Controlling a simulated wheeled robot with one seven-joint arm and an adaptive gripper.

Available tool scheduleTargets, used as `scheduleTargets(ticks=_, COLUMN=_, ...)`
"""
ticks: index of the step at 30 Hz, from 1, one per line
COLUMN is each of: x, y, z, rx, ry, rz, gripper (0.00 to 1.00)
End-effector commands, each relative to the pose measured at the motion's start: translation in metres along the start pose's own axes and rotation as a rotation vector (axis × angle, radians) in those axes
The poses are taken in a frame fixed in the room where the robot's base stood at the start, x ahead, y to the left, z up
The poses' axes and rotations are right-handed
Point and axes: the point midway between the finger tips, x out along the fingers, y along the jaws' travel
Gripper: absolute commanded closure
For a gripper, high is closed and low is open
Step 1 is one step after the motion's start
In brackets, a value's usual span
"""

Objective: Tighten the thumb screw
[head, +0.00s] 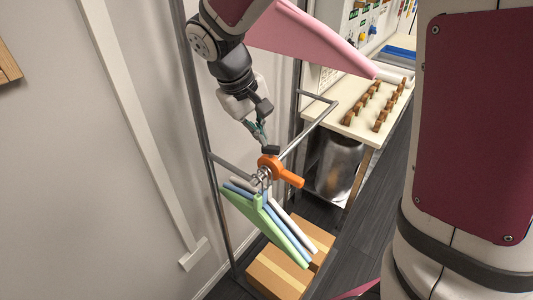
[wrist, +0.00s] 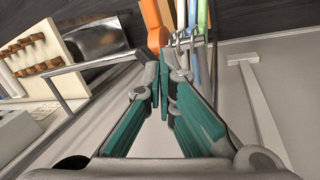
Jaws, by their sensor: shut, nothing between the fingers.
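An orange clamp (head: 270,164) with a thick handle pointing right sits on the metal garment rail (head: 310,128). A dark knob (head: 271,150), which looks like the thumb screw, stands on top of the clamp. My gripper (head: 262,140) is just above and left of the knob, with its fingers shut and nothing held. I cannot tell whether a fingertip touches the knob. In the wrist view my gripper (wrist: 164,82) shows its teal fingers together at the tips. The orange clamp (wrist: 155,22) is beyond them, and the knob is hidden behind the fingers there.
Green, blue and white hangers (head: 258,210) hang beside the clamp by metal hooks. Cardboard boxes (head: 280,275) stand below. A workbench (head: 355,110) with wooden pegs is at the right, a metal bin (head: 340,165) under it. A rail post (head: 205,150) stands left, near the wall.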

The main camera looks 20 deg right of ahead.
Motion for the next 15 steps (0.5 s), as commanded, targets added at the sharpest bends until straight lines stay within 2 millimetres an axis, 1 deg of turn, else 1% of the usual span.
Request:
scheduleTargets(ticks=1, x=-0.006, y=-0.003, z=0.010, rx=0.084, ry=0.030, rz=-0.001, gripper=1.00)
scheduleTargets(ticks=9, x=-0.021, y=-0.019, z=0.042, rx=0.563, ry=0.175, rz=-0.075, gripper=1.00)
scheduleTargets(ticks=12, x=-0.024, y=-0.025, z=0.051, rx=0.690, ry=0.207, rz=-0.112, gripper=1.00)
scheduleTargets(ticks=15, x=-0.026, y=-0.028, z=0.056, rx=0.776, ry=0.224, rz=-0.139, gripper=1.00)
